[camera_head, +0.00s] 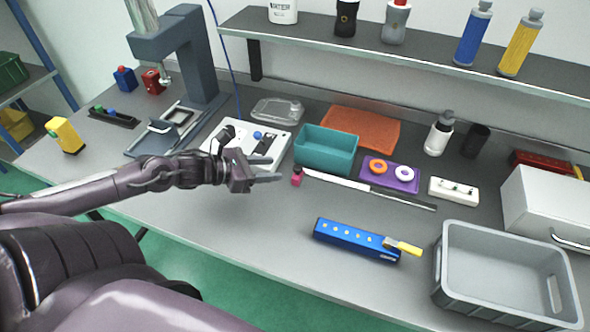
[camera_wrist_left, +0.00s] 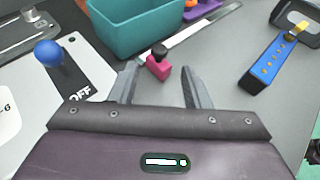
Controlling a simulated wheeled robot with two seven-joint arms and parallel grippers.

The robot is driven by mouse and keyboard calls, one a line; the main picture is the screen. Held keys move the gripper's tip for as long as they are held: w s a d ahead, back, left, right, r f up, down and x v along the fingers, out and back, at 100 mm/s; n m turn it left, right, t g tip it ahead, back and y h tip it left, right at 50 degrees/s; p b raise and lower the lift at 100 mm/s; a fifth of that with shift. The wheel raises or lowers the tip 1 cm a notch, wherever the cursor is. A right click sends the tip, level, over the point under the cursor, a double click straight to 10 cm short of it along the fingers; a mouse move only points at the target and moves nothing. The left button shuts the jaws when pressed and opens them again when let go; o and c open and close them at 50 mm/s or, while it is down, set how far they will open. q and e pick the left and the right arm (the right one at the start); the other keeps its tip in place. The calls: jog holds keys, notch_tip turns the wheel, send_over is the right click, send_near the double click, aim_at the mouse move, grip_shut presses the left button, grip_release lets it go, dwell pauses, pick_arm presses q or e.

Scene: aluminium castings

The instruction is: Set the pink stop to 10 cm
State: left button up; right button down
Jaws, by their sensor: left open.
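The pink stop (camera_head: 296,177), a small block with a dark knob on top, sits at the left end of a long straight rail (camera_head: 340,182), pale at its left part and dark toward the right. My left gripper (camera_head: 278,169) is open and just left of the stop in the head view. In the left wrist view the stop (camera_wrist_left: 158,70) appears between and slightly beyond the two fingertips, with no visible contact. Scale marks on the rail are too small to read. My right gripper is not in view.
A teal bin (camera_head: 326,150) stands close behind the rail's left end. A white panel with a blue knob (camera_head: 257,135) lies beyond my left gripper. A purple tray (camera_head: 389,180) with rings is behind the rail. A blue block (camera_head: 356,238) lies in front, and a grey crate (camera_head: 503,299) is at right.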

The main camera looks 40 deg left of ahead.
aim_at(296, 168)
pick_arm(q)
jog(key=shift+b+x, duration=0.35)
jog(key=shift+x, duration=0.4)
jog(key=x, duration=0.3)
jog(key=shift+w+b, duration=0.25)
jog(key=shift+b, duration=0.1)
jog(key=shift+x, duration=0.9)
jog(key=shift+d+f, duration=0.1)
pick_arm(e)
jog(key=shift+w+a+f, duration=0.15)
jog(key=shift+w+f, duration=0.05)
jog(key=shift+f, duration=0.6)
pick_arm(q)
grip_shut()
